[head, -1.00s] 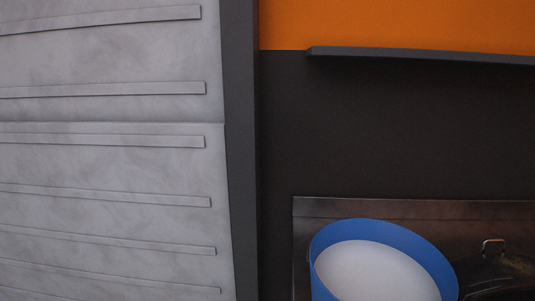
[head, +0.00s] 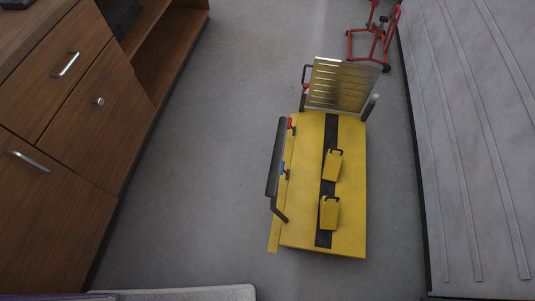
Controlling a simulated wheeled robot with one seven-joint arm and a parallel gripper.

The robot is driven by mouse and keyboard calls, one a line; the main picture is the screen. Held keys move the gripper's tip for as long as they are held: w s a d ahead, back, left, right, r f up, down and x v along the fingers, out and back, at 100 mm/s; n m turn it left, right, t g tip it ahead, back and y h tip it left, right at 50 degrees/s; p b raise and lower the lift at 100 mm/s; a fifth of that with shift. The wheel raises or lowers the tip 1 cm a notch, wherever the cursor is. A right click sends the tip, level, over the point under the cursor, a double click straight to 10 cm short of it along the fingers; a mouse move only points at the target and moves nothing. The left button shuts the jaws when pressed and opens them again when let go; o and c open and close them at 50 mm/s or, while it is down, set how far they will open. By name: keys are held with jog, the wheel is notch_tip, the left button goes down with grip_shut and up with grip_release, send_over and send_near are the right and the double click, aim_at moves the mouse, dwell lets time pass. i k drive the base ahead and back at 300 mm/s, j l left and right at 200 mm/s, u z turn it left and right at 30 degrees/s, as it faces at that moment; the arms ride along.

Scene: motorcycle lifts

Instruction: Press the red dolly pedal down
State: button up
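A yellow dolly (head: 348,232) with a black stripe along its bed stands on the grey floor, right of centre in the head view. A small red part (head: 291,124), which looks like a pedal, shows on its left edge towards the far end. A small blue part (head: 284,169) sits nearer on the same edge. Another small red spot (head: 305,88) shows by the far left corner. I cannot tell whether any pedal is up or down. My gripper is not in view.
Two yellow blocks with handles (head: 332,166) (head: 329,213) lie on the dolly. A black bar (head: 275,158) runs along its left side. Wooden drawers (head: 70,120) stand left, a grey ribbed panel (head: 465,150) right, a red stand (head: 372,42) at the back. Floor left of the dolly is clear.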

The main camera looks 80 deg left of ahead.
aim_at(289, 126)
jog(key=u, duration=2.5)
jog(key=i, duration=5.55)
